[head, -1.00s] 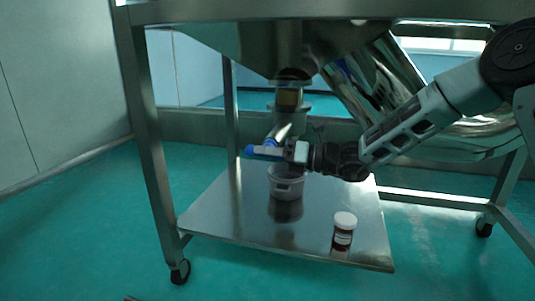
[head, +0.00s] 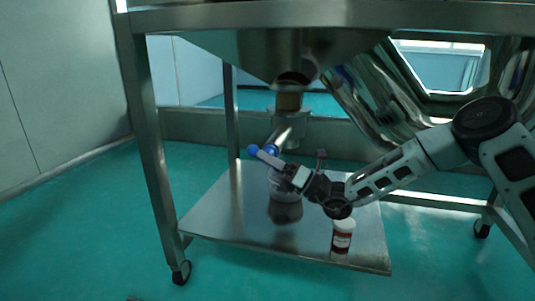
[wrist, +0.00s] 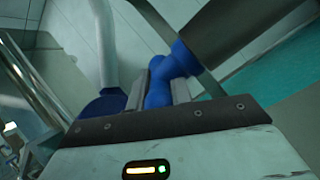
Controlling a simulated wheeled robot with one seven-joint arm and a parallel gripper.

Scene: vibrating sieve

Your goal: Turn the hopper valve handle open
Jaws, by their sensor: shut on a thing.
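The valve pipe (head: 289,98) hangs under the steel hopper (head: 255,48), above the lower shelf. Blue handle parts (head: 271,151) show at the lower end of the outlet in the head view. My gripper (head: 268,158) reaches in from the right, tilted, with its front end at the blue parts. In the wrist view, the blue handle (wrist: 158,92) sits between the two fingers of my gripper (wrist: 160,88), which are shut on it. Another blue part (wrist: 100,105) lies just left of the fingers. The exact handle shape is partly hidden by my gripper.
A white-capped brown jar (head: 342,238) stands near the shelf's front right, close under my arm. Steel frame legs (head: 148,130) flank the space.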

